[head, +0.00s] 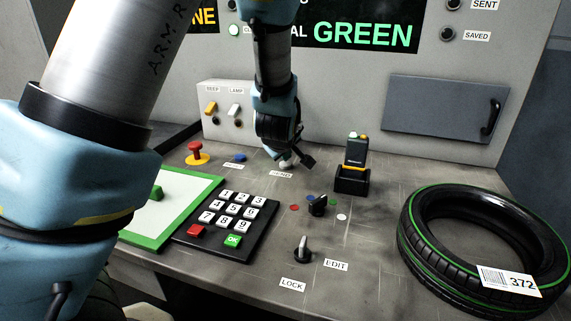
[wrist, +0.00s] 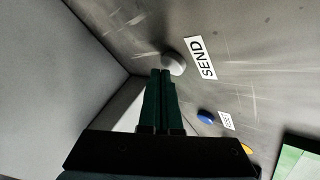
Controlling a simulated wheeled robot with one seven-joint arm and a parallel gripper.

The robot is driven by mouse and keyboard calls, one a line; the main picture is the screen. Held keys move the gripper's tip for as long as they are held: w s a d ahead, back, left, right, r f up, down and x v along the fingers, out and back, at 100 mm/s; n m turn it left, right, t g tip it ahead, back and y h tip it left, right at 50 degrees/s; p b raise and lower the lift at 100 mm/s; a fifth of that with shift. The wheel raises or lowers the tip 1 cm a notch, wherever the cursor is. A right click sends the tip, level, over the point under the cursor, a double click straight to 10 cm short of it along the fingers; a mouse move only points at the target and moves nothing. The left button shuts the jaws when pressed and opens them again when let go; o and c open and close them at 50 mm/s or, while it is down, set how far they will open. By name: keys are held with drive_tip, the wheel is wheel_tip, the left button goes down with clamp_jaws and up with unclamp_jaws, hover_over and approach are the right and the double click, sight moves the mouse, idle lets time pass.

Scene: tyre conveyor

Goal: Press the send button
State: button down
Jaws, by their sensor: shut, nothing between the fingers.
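The send button (wrist: 174,63) is a round whitish knob on the grey desk, beside the white SEND label (wrist: 202,58) in the wrist view. In the head view the button (head: 286,164) is a pale spot just under my gripper, partly hidden by it. My gripper (wrist: 161,73) is shut and empty, its dark green fingers together. The fingertips lie right at the button's near edge in the wrist view. I cannot tell whether they touch it. In the head view the arm points down at the back of the desk.
A blue button (head: 239,157) and a red emergency knob (head: 195,151) lie to the left. A black scanner in a holder (head: 352,180) stands to the right. The back wall is close behind.

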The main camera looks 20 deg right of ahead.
sight(286, 166)
drive_tip(key=shift+f+b, duration=0.3)
drive_tip(key=shift+f, duration=0.15)
drive_tip(key=shift+r, duration=0.1)
idle(0.5)
drive_tip(key=shift+r+p, duration=0.7)
drive_tip(key=shift+r, duration=0.1)
drive_tip(key=shift+r, duration=0.15)
wheel_tip(286, 166, up, 5)
drive_tip(key=p, duration=0.4)
idle(0.4)
